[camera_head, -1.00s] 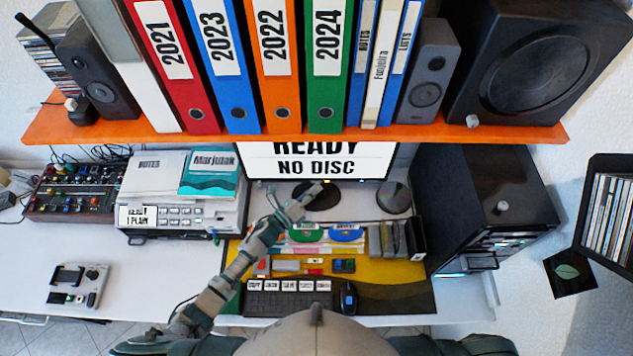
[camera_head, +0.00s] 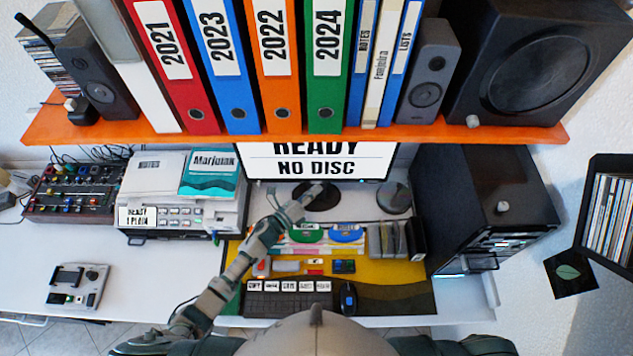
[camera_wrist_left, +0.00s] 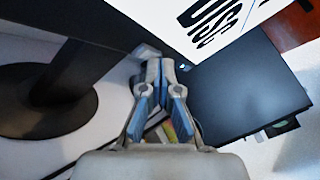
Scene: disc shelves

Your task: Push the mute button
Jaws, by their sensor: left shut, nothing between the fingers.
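The monitor (camera_head: 312,160) reads "NO DISC" and stands under the orange shelf. My left gripper (camera_head: 314,191) is raised in front of its lower edge. Its fingers are shut with nothing between them. In the left wrist view the closed fingertips (camera_wrist_left: 160,66) are close to the dark lower bezel (camera_wrist_left: 140,38) of the monitor. A small blue light (camera_wrist_left: 185,67) shows on the bezel just right of the fingertips. I cannot tell whether the tips touch the bezel. No button marked mute is legible; the fingers may hide it. My right gripper is not in view.
The orange shelf (camera_head: 300,135) with binders and speakers hangs above. A black computer tower (camera_head: 480,200) stands right, and a printer (camera_head: 180,205) left. A keyboard (camera_head: 288,303) and mouse (camera_head: 347,299) lie in front.

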